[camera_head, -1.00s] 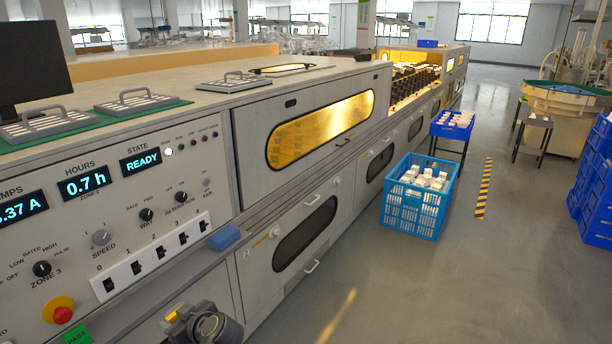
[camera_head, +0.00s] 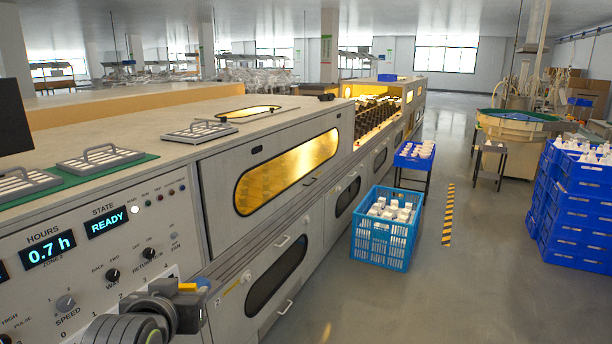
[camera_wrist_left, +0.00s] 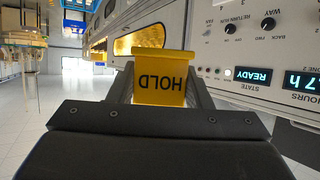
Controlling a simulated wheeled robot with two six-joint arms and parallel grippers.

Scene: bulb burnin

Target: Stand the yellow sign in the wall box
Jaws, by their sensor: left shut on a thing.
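The yellow sign (camera_wrist_left: 160,80) is a small plate with the word HOLD, upside down in the left wrist view. My left gripper (camera_wrist_left: 160,98) is shut on it, with a dark finger on each side. In the head view the left gripper (camera_head: 190,302) is at the bottom left, in front of the machine's control panel, and a small yellow part of the sign (camera_head: 187,287) shows at its tip. I cannot make out the wall box in either view. My right gripper is not in view.
The long grey machine (camera_head: 225,165) fills the left side, with handled trays (camera_head: 200,131) on top. A blue crate of white parts (camera_head: 384,247) stands on the floor beside it. Stacked blue crates (camera_head: 575,215) are at the right. The floor between is clear.

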